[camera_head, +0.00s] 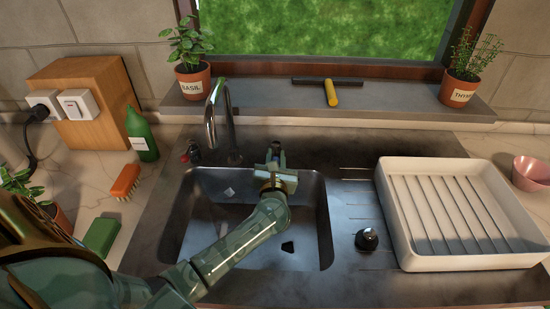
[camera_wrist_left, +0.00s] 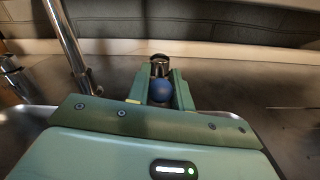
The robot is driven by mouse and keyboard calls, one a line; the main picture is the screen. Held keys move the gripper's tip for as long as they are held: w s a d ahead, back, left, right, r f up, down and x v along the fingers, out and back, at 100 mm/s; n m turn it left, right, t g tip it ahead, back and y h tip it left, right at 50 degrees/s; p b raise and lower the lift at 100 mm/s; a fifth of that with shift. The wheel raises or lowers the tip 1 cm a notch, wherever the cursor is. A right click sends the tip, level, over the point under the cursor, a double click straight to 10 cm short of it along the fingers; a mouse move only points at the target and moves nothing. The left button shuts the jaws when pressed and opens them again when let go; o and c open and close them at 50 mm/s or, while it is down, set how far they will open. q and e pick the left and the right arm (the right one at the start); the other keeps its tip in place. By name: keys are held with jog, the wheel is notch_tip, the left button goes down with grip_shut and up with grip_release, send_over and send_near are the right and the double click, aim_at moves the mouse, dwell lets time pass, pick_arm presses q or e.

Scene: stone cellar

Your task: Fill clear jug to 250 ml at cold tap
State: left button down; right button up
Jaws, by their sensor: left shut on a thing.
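The chrome tap (camera_head: 231,125) arches over the left part of the steel sink (camera_head: 325,220). A red-marked tap handle (camera_head: 190,152) stands left of its base. My left gripper (camera_head: 275,158) is over the sink's back edge, right of the spout, shut on a blue knob with a metal cap. In the left wrist view the blue knob (camera_wrist_left: 162,92) sits between the fingers of the left gripper (camera_wrist_left: 160,88); the tap column (camera_wrist_left: 70,45) rises at left. I cannot make out a clear jug; a small pale patch shows in the sink below the spout. My right gripper is not in view.
A white draining tray (camera_head: 395,215) stands right of the sink, with a black knobbed object (camera_head: 366,240) beside it. A green bottle (camera_head: 142,138), an orange brush (camera_head: 125,182) and a green sponge (camera_head: 101,235) are at left. A squeegee (camera_head: 329,92) lies on the sill.

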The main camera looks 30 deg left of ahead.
pick_arm(q)
jog(key=n+y+b, duration=0.1)
jog(key=g+y, duration=0.1)
jog(key=w+d+n+g+y+b, duration=0.1)
jog(key=shift+d+f+n+b, duration=0.1)
jog(key=shift+f+n+b, duration=0.2)
jog(key=shift+d+r+n+g+y, duration=0.1)
jog(key=shift+n+g+y, duration=0.25)
jog(key=shift+g, duration=0.25)
jog(key=shift+r+b, duration=0.1)
jog(key=shift+b, duration=0.2)
jog(key=shift+r, duration=0.1)
jog(key=c, duration=1.3)
grip_release()
